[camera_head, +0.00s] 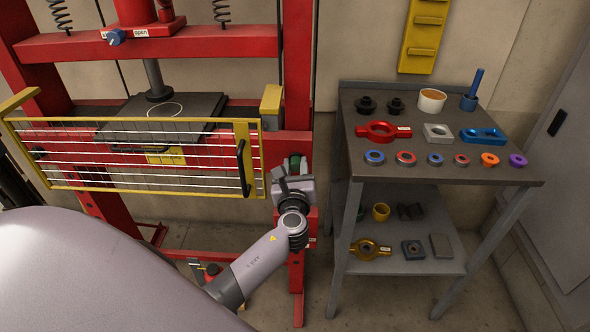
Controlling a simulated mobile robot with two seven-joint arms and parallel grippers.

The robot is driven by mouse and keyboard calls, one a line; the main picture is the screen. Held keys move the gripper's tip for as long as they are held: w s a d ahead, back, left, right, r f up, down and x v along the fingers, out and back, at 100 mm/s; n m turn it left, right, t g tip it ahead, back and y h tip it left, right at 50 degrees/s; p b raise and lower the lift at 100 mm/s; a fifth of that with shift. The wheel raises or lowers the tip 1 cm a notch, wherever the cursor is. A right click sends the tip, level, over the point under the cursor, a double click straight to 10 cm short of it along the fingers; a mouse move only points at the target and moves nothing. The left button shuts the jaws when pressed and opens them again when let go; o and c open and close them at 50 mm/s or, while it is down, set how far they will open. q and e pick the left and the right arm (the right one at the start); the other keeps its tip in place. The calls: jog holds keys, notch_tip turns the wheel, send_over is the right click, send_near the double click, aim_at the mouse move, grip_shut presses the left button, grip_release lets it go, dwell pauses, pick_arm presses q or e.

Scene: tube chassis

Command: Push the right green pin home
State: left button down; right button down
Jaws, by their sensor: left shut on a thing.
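The right green pin (295,161) shows as a small dark green piece at the red right upright of the press, just right of the yellow guard. My left gripper (291,174) is at the pin, shut on it, and covers most of it. How deep the pin sits cannot be told. The yellow guard (245,187) with its wire bars is across the front of the red press frame (298,75). My right gripper is not in view.
The guard's black handle (243,167) is close left of my gripper. A grey workbench (400,176) to the right carries rings, blocks and tools, with more parts on its lower shelf (400,262). A narrow floor gap separates press and bench.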

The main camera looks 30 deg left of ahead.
pick_arm(q)
jog(key=c, duration=0.8)
grip_release()
jog(key=shift+w+a+r, duration=0.1)
jog(key=shift+w, duration=0.05)
jog(key=shift+v, duration=3.6)
